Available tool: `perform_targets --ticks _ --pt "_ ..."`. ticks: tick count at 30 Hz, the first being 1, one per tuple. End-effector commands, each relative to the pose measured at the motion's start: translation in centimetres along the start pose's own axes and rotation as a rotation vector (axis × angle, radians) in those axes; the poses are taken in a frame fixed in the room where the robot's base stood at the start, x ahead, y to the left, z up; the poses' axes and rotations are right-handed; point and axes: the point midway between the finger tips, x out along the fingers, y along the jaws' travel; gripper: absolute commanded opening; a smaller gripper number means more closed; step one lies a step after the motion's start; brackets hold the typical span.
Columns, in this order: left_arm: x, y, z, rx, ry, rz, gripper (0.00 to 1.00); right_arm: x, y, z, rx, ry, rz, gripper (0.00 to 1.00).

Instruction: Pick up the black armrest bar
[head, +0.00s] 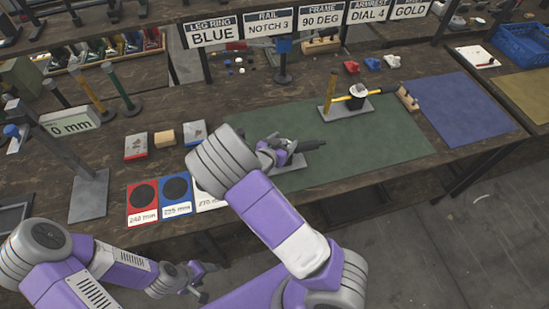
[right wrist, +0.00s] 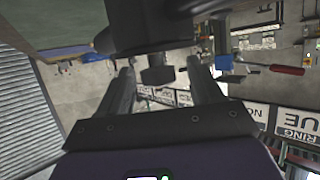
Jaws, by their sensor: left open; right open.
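A black bar (head: 309,145), which looks like the armrest bar, lies over a small grey plate (head: 291,164) on the green mat in the head view. My right gripper (head: 270,150) is at the bar's left end, partly hidden by my own forearm. In the right wrist view its two fingers (right wrist: 161,72) are apart, and a large dark body (right wrist: 160,30) fills the space just beyond the tips. I cannot tell whether they touch it. My left gripper (head: 190,283) is open and empty, low in front of the table edge.
A stand with a yellow-handled tool (head: 347,103) is further back on the green mat (head: 385,145). Red (head: 142,187) and blue (head: 175,187) size cards lie at the front left, near a grey post stand (head: 88,195). The mat's right part is clear.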

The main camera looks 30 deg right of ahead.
Motion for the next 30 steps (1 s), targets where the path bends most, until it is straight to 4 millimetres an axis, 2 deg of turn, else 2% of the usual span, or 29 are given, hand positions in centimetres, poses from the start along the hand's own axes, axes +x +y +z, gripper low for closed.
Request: perform_targets --ticks 8,11,21,30 --pt "0.06 -0.01 -0.01 0.000 0.000 0.000 0.60 0.45 -0.04 -0.02 0.000 -0.001 -0.002 0.65" --pt "0.06 -0.01 -0.01 0.000 0.000 0.000 0.60 0.44 -0.04 -0.02 0.000 -0.001 -0.002 0.53" --pt "0.06 -0.01 -0.01 0.000 0.000 0.000 0.60 0.42 -0.03 -0.01 -0.001 -0.001 -0.001 0.00" --pt "0.06 -0.02 -0.01 0.000 0.000 0.000 0.60 0.42 -0.05 -0.09 0.001 0.001 -0.002 0.00"
